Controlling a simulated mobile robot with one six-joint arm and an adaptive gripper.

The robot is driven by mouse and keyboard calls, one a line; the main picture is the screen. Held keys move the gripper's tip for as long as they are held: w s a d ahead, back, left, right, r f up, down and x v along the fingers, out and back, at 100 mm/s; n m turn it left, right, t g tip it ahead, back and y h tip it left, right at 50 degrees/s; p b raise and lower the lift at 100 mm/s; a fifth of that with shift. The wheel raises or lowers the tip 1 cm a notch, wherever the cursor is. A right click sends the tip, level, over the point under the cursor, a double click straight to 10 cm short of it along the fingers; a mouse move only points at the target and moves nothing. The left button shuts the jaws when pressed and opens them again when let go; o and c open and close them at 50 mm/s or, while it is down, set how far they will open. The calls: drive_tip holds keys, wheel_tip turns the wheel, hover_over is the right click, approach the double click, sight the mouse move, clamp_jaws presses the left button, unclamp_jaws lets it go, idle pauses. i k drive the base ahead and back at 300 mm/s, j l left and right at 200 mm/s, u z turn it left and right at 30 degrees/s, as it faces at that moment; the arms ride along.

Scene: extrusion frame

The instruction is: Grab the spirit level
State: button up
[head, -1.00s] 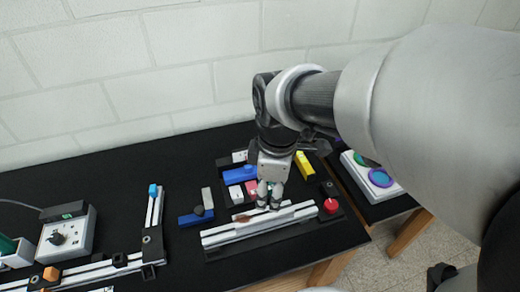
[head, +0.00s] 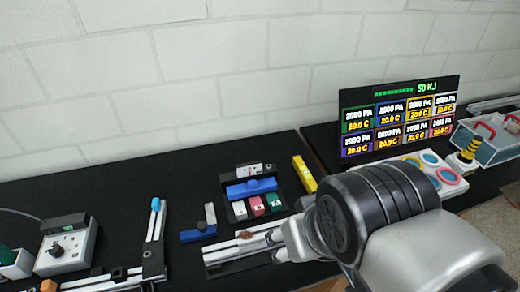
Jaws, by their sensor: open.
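A yellow bar (head: 304,173), which looks like the spirit level, lies on the black bench near its right edge, just right of a dark tray. It is tilted in the picture, and its near end is close to my arm. Small dark marks show on it, too small to make out. My arm fills the lower right of the head view, in front of the bench edge.
A dark tray holds a blue block (head: 251,188) and several small coloured blocks. An aluminium extrusion (head: 238,249) lies in front, partly behind my arm. A lit display panel (head: 399,115) and round coloured pads (head: 447,176) stand on the right bench. A grey control box (head: 68,246) is left.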

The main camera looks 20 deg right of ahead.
sight(308, 180)
drive_tip(key=l+u, duration=0.45)
drive_tip(key=l, duration=0.15)
drive_tip(key=l+u, duration=0.4)
drive_tip(key=l, duration=0.2)
